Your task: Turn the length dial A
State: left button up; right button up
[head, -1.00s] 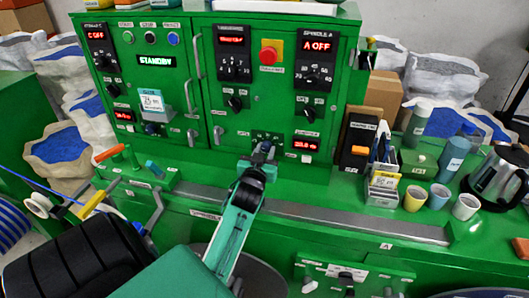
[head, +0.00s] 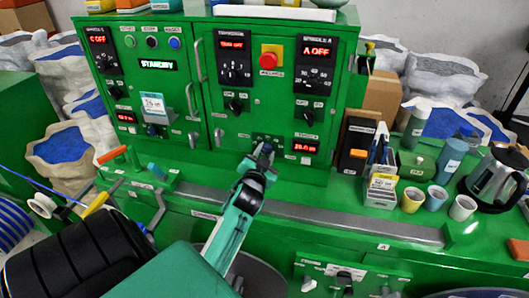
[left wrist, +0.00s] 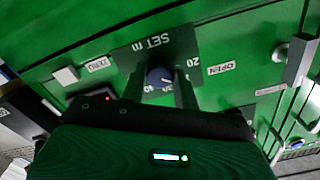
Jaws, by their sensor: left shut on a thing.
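The length dial A (left wrist: 160,77) is a small dark blue knob on a dark scale plate marked SET m (left wrist: 158,46), with numbers around it. In the left wrist view my left gripper (left wrist: 166,86) has one finger on each side of the knob and is shut on it. In the head view my left gripper (head: 262,156) reaches to the lower middle of the green cabinet front and largely hides the dial. A red number display (head: 306,148) is just right of the dial; its digits are hard to read. My right gripper is not in view.
The green cabinet (head: 190,90) carries other knobs, handles and a red emergency button (head: 271,56). Cups (head: 438,197), a kettle (head: 497,177) and boxes stand on the ledge at right. A grey rail (head: 330,222) runs along the front.

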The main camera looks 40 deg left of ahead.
pick_arm(q)
jog(key=shift+m, duration=0.8)
jog(key=shift+f+m, duration=0.1)
jog(key=shift+m, duration=0.2)
jog(key=o, duration=1)
jog(key=shift+c, duration=0.2)
